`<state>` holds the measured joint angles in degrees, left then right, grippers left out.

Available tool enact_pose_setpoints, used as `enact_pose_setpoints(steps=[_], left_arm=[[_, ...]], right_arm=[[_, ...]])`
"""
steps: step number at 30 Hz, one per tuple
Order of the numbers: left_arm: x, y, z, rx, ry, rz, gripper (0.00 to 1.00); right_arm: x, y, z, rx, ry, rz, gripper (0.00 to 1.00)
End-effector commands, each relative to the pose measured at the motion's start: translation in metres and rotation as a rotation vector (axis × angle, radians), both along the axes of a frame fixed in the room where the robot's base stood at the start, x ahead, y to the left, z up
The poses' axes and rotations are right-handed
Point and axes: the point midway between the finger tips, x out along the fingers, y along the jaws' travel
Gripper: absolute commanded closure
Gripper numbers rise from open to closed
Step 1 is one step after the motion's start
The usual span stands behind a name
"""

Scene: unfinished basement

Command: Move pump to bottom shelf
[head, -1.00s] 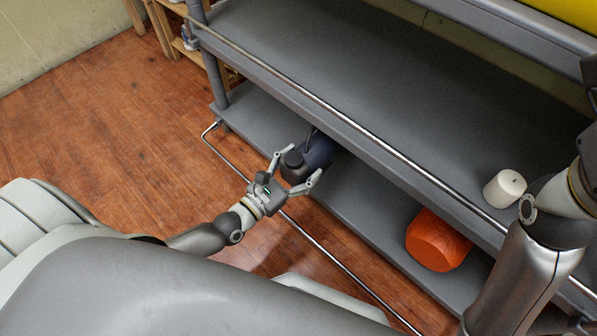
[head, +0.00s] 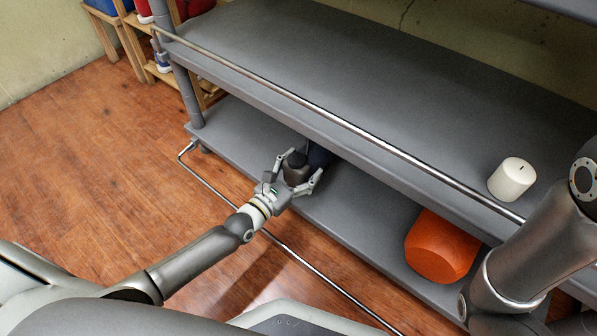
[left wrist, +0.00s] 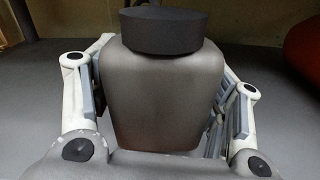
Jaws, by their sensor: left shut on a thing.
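My left gripper (head: 298,171) is shut on the pump from the front, one finger on each side. In the left wrist view the pump (left wrist: 160,95) shows as a grey rounded body with a black cap, upright between the fingers. I cannot tell whether its underside touches the shelf. My right gripper is out of view; only the right arm shows.
An orange rounded object (head: 440,247) sits on the bottom shelf to the right. A white candle-like cylinder (head: 511,179) stands on the shelf above. A metal rail (head: 350,128) runs along that shelf's front; another bar (head: 330,283) lies low before the unit. The bottom shelf left of the pump is clear.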

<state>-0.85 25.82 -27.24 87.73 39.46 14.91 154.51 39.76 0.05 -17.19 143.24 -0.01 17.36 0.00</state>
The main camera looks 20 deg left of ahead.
Motion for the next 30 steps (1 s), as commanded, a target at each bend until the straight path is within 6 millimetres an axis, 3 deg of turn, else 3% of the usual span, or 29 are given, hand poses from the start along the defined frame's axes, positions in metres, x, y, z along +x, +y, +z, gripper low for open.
enact_pose_setpoints(steps=[5, 16, 29, 30], left_arm=[[0.005, 0.0, 0.002, -0.005, -0.015, 0.001, 1.0], [0.011, -0.002, -0.034, -0.005, -0.013, 0.001, 1.0], [0.011, -0.001, -0.037, -0.005, -0.014, 0.0, 1.0], [0.009, -0.001, -0.043, -0.001, 0.0, -0.001, 0.27]], right_arm=[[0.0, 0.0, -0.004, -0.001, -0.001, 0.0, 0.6], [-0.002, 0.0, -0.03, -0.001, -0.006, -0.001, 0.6], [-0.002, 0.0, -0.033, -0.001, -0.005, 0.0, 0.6], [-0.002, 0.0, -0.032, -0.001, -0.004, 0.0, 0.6]])
